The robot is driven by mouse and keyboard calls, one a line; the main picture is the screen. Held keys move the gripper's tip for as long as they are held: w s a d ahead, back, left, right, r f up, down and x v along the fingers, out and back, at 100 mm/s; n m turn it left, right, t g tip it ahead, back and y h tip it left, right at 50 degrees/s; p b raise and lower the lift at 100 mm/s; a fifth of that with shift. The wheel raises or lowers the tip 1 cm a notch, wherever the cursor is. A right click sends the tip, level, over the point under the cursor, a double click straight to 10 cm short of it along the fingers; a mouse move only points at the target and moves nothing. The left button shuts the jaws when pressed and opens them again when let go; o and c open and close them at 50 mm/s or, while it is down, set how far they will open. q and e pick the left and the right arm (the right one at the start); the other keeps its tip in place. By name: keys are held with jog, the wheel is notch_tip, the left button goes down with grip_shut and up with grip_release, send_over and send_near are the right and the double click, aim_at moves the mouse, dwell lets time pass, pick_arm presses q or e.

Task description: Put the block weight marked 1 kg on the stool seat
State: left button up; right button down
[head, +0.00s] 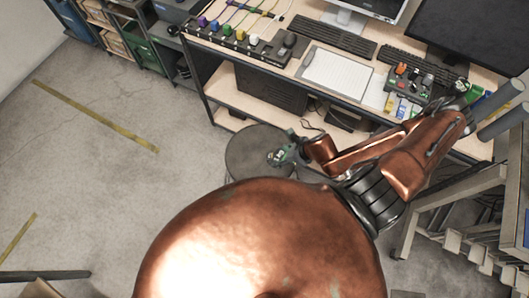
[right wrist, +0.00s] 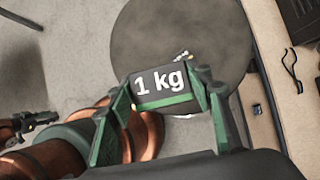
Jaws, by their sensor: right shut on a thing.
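The block weight (right wrist: 163,83) is dark with a green lower band, and its face reads "1 kg". My right gripper (right wrist: 165,92) is shut on it, one finger on each side. The round dark grey stool seat (right wrist: 180,35) shows behind the block, which overlaps its lower part in the right wrist view. In the head view my right gripper (head: 283,155) is over the right part of the stool seat (head: 248,148). The block is small there, and its height above the seat is hard to tell. I cannot make out my left gripper.
Grey metal steps (head: 455,205) are at the right. The floor left of the stool is clear.

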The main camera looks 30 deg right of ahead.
jog(key=w+a+f, duration=0.1)
jog(key=w+f, duration=0.1)
jog(key=w, duration=0.2)
jog(key=w+a+f, duration=0.1)
jog(key=w+f, duration=0.2)
jog(key=w, duration=0.1)
jog(key=w+a+f, duration=0.1)
jog(key=w+f, duration=0.2)
jog(key=w, duration=0.1)
jog(key=shift+w+a+f, duration=0.1)
jog(key=shift+w+f, duration=0.1)
jog(key=shift+w, duration=0.1)
jog(key=shift+b+x, duration=0.3)
jog(key=shift+x, duration=0.5)
jog(key=shift+w+f, duration=0.1)
jog(key=shift+f, duration=1.35)
jog(key=c, duration=1)
grip_release()
jog(key=shift+f, duration=0.1)
jog(key=shift+o, duration=0.2)
jog(key=p+v, duration=0.1)
jog(key=v, duration=1.1)
